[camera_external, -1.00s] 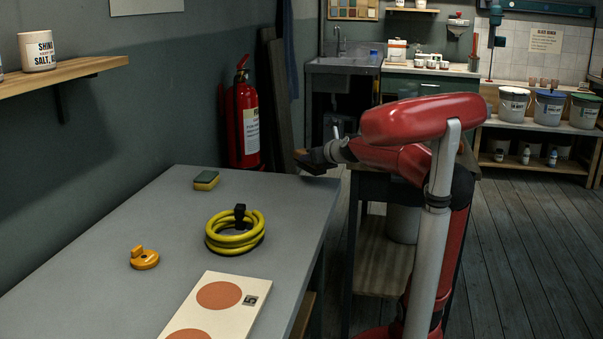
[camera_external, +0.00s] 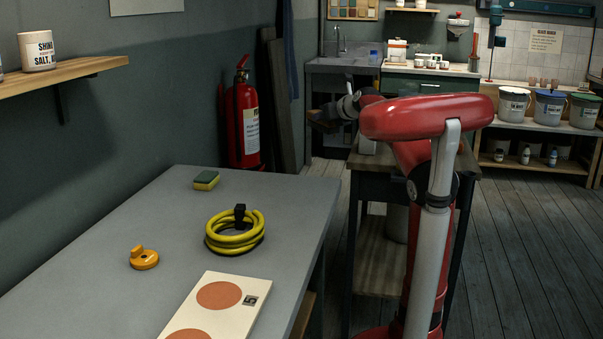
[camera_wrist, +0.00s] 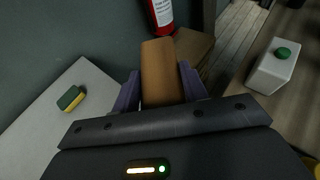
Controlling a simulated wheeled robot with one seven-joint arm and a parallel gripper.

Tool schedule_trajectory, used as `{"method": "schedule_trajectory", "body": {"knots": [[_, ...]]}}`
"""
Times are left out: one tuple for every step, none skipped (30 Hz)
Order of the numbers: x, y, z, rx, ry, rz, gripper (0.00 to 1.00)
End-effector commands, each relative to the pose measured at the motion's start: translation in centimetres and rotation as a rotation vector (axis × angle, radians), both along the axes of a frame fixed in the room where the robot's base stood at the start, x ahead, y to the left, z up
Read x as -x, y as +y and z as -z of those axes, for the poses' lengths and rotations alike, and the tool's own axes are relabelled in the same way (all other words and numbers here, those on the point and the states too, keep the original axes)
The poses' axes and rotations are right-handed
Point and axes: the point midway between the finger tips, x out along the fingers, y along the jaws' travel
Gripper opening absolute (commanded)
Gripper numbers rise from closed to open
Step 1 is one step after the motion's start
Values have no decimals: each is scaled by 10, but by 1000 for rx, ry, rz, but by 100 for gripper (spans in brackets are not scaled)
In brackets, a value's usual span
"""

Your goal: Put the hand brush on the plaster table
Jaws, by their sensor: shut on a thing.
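The hand brush shows as a tan wooden block (camera_wrist: 163,72) between my gripper's fingers in the wrist view; its bristles are not visible. My gripper (camera_wrist: 160,90) is shut on it and holds it in the air. In the external view my gripper (camera_external: 338,112) is small and dark, beyond the far right corner of the grey-topped table (camera_external: 110,215), and the brush is hard to make out there. A second, dark-framed table (camera_external: 367,185) stands to the right, partly hidden by my arm. No label shows which one is the plaster table.
On the grey top lie a green-yellow sponge (camera_external: 206,180), a coiled yellow hose (camera_external: 235,240), an orange object (camera_external: 144,258) and a board with orange discs (camera_external: 220,296). A red extinguisher (camera_external: 243,120) stands by the wall. A white container with a green knob (camera_wrist: 274,68) is at the right.

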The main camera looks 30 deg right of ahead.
Motion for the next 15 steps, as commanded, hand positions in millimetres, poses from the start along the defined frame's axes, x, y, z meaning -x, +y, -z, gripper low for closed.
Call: {"method": "schedule_trajectory", "body": {"knots": [[-1,-12,-1,-1,-2,7,15],[-1,-21,-1,-2,-1,9,15],[-1,-32,-1,-2,-1,14,15],[-1,-42,-1,-3,-1,18,15],[-1,-52,-1,-3,-1,20,15],[0,-66,-1,-3,-1,23,15],[1,-78,-1,-4,-2,28,15],[2,-91,-1,-3,-2,28,15],[4,-109,-1,-3,-2,32,15],[7,-123,-1,-3,-2,34,15],[10,-137,-2,-4,-3,35,15],[15,-157,-1,-4,-3,35,15],[19,-172,-2,-2,-3,36,15],[24,-186,-2,-3,-3,36,15],[30,-205,-2,-3,-4,34,15]]}}
